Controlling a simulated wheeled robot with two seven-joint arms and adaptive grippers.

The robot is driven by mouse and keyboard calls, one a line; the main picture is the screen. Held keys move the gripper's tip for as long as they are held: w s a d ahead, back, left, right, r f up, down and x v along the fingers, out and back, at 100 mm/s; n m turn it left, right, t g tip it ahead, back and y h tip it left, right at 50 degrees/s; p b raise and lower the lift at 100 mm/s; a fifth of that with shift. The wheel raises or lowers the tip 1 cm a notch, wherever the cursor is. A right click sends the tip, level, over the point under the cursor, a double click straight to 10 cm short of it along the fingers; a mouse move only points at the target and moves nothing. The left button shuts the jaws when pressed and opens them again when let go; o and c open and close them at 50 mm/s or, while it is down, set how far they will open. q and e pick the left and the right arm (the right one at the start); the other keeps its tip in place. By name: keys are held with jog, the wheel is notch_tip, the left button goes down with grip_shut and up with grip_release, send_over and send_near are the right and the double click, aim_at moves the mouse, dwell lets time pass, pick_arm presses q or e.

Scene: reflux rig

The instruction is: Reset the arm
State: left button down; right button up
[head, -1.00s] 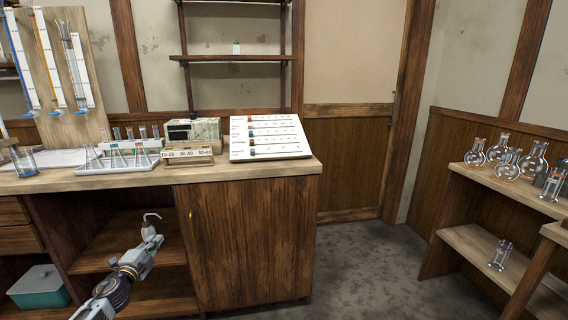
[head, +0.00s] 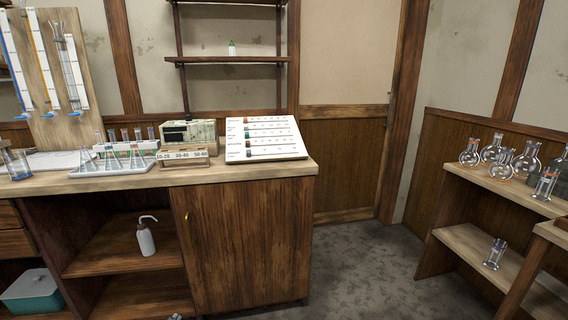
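Only a small grey tip of my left gripper (head: 174,317) shows at the bottom edge of the head view, below the cabinet. The rest of that arm is out of the picture, and I cannot see whether the fingers are open. My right gripper is not in view. A white wash bottle (head: 146,238) with a bent spout stands upright on the open cabinet shelf (head: 105,255), apart from the gripper tip.
The bench top (head: 240,172) holds a tube rack (head: 115,165), a labelled wooden block (head: 188,162) and a sloped chart board (head: 264,138). Several flasks (head: 491,149) stand on the right shelf. A teal box (head: 33,296) sits low left. The floor (head: 365,270) ahead is clear.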

pick_arm(q)
jog(key=s+d+n+g+h, duration=0.1)
jog(key=s+d+g, duration=0.1)
jog(key=s, duration=0.4)
jog(key=s+d+n+g+h+p, duration=0.1)
jog(key=s+d+g, duration=0.1)
jog(key=s+d, duration=0.3)
jog(key=s+d+f+g+h, duration=0.1)
jog(key=s+d+g, duration=0.2)
jog(key=s, duration=0.6)
jog(key=shift+d+n+h+p, duration=0.35)
jog(key=shift+d+n+h, duration=0.05)
jog(key=shift+d, duration=0.1)
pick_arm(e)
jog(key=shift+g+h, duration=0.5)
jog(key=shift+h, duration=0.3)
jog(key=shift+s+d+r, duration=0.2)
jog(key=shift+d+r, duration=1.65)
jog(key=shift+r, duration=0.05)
pick_arm(q)
jog(key=shift+w+f+p, duration=0.1)
jog(key=shift+p, duration=0.2)
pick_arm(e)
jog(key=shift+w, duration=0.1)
